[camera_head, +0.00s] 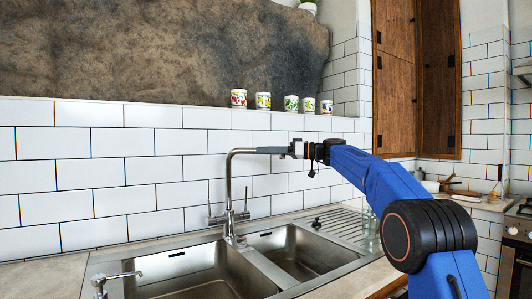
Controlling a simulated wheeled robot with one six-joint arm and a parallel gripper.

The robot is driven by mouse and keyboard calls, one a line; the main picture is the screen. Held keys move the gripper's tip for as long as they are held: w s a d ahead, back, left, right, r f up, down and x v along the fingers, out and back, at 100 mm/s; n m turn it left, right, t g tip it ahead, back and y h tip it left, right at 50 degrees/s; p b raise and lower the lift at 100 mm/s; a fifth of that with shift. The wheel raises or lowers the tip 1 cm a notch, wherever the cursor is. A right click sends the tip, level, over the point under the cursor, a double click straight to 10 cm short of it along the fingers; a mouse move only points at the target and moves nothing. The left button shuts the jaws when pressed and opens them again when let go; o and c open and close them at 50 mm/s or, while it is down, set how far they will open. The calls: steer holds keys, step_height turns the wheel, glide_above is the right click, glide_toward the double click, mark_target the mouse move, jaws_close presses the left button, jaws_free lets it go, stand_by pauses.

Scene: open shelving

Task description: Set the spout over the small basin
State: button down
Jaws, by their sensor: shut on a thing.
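The metal spout (231,185) rises from the faucet base behind the sink and bends at the top. Its upper arm runs to the right, and its end is at my gripper (291,150). My gripper is shut on the spout near that end, coming from the right. In the picture the spout's end is above the small basin (300,250), the right one of the sink. The large basin (195,275) lies to the left. The gripper hides the spout's tip.
A handle (210,217) stands beside the faucet base. A soap dispenser (101,280) is at the front left. A glass bottle (369,228) stands near my arm on the right. Several cups (264,101) stand on the ledge above the tiles.

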steer(key=c, duration=1.6)
jaws_free()
steer(key=shift+o, duration=0.2)
steer(key=s+d, duration=0.3)
steer(key=d, duration=1.4)
steer(key=shift+s, duration=0.15)
steer(key=shift+d, duration=0.1)
steer(key=s+f+m+h, duration=0.3)
steer(key=s+f, duration=0.3)
steer(key=s, duration=0.3)
steer(key=s+f+m+t+h, duration=0.1)
steer(key=s+f+m+h, duration=0.2)
steer(key=s+f, duration=0.35)
steer(key=s+f+m+h, duration=0.2)
steer(key=s+f+h, duration=0.15)
steer(key=s, duration=0.65)
steer(key=s+d+f+m+h, duration=0.2)
steer(key=s+d+f, duration=0.3)
steer(key=s+f, duration=0.4)
steer(key=s+d+f+m+h, duration=0.1)
steer(key=s+d+f+h, duration=0.2)
steer(key=s+f, duration=0.7)
steer(key=s+d+f+m+h, duration=0.2)
steer(key=s+d+f, duration=0.4)
steer(key=s+f, duration=0.3)
steer(key=s+h, duration=0.1)
steer(key=s, duration=0.2)
steer(key=shift+s+d+f+m, duration=0.2)
steer(key=shift+d+f+m, duration=0.1)
steer(key=shift+f, duration=0.1)
